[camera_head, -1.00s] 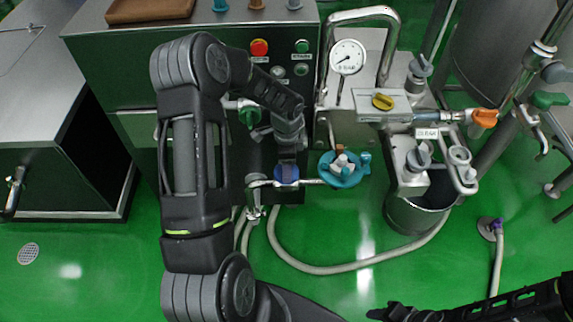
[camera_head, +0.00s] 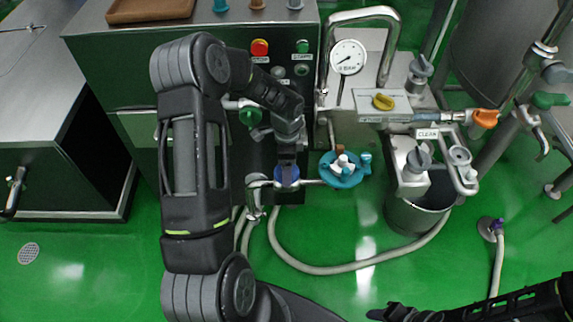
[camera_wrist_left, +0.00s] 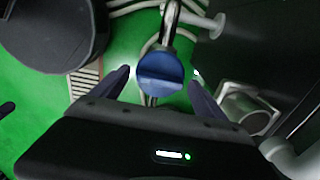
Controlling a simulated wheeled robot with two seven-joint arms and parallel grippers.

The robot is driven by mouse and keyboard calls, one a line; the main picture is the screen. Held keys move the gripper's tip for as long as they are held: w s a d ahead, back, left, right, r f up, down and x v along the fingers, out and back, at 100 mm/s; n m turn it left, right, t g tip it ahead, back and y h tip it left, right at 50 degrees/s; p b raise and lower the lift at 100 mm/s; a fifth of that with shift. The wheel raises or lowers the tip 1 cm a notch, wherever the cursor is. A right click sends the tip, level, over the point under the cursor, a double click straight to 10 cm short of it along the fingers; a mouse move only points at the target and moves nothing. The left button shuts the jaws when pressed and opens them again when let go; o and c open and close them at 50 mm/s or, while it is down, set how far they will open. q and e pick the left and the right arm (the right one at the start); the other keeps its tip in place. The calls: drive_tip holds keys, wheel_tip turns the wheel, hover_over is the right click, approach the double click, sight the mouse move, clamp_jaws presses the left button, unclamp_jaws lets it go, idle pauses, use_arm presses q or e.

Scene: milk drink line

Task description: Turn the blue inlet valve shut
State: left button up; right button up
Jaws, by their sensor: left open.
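The blue inlet valve (camera_head: 288,182) sits on a steel pipe below my left gripper in the head view. In the left wrist view, its round blue knob (camera_wrist_left: 160,74) has a raised bar across it and lies between the two dark fingertips. My left gripper (camera_head: 287,160) points down at the knob. In the wrist view my left gripper (camera_wrist_left: 160,84) is open, with a finger on either side of the knob; contact is not clear. My right gripper (camera_head: 380,313) is at the bottom edge of the head view, away from the valve; its jaws cannot be made out.
A teal fitting (camera_head: 343,170) stands just right of the valve. A hose (camera_head: 350,268) curves across the green floor.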

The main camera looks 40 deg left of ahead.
use_arm(q)
wheel_tip(320, 180, up, 8)
drive_tip(key=shift+f+b, duration=0.1)
drive_tip(key=shift+b, duration=0.2)
drive_tip(key=shift+d+f, duration=0.1)
idle(0.5)
drive_tip(key=s+d+f+n+h, duration=0.25)
drive_tip(key=d+f, duration=0.35)
drive_tip(key=d, duration=0.4)
drive_tip(key=s+d+f+n+h, duration=0.1)
drive_tip(key=s+d+f+n, duration=0.15)
drive_tip(key=d+f, duration=0.55)
drive_tip(key=s+d+f+n, duration=0.4)
drive_tip(key=s+d+n, duration=0.3)
drive_tip(key=s+d, duration=0.4)
drive_tip(key=s, duration=0.4)
drive_tip(key=shift+s+d+f+n+t+h, duration=0.15)
drive_tip(key=shift+d+n+t+h, duration=0.05)
drive_tip(key=shift+n+t+h, duration=0.15)
drive_tip(key=shift+c, duration=0.2)
